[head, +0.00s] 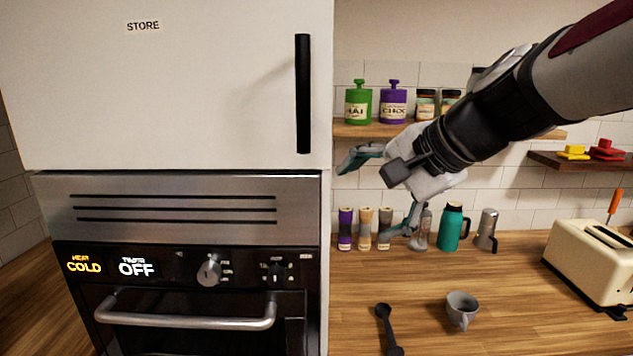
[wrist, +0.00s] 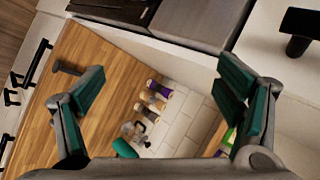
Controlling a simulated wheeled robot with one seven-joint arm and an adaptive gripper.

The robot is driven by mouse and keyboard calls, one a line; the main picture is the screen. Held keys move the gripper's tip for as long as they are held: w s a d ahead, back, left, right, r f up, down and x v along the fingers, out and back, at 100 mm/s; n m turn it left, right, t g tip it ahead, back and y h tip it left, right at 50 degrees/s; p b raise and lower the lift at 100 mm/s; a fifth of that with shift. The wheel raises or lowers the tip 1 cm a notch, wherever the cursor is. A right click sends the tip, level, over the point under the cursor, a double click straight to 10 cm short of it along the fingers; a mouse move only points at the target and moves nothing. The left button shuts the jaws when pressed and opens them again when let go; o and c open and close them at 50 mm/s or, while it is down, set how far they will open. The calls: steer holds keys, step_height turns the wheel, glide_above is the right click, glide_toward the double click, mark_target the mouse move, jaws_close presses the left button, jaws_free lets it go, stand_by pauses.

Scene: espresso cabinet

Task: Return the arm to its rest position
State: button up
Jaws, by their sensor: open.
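My gripper (head: 368,198) is in the upper middle of the head view, at the end of my arm that comes in from the upper right. Its two green-padded fingers are spread wide with nothing between them. It is in the air just right of the white cabinet and appears above the wooden counter (head: 380,335). In the wrist view my gripper (wrist: 162,80) also shows open and empty, with the counter and cabinet behind it. The cabinet door marked STORE (head: 190,80) looks shut, with a black upright handle (head: 303,95).
Below the door is an oven (head: 200,290) with a bar handle. On the counter are a dark spoon-like tool (head: 387,325), a grey cup (head: 462,308), several small canisters (head: 364,228), a teal flask (head: 450,228), a moka pot (head: 487,230) and a toaster (head: 595,265). A shelf (head: 365,131) holds jars.

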steer(key=s+d+f+n+g+h, duration=0.1)
steer(key=s+d+f+n+h, duration=0.2)
steer(key=s, duration=0.6)
steer(key=s+d+f+n+h, duration=0.3)
steer(key=s+d+f+n, duration=0.2)
steer(key=s, duration=0.5)
steer(key=d+n, duration=0.1)
steer(key=d, duration=0.1)
steer(key=shift+d+n+g, duration=0.4)
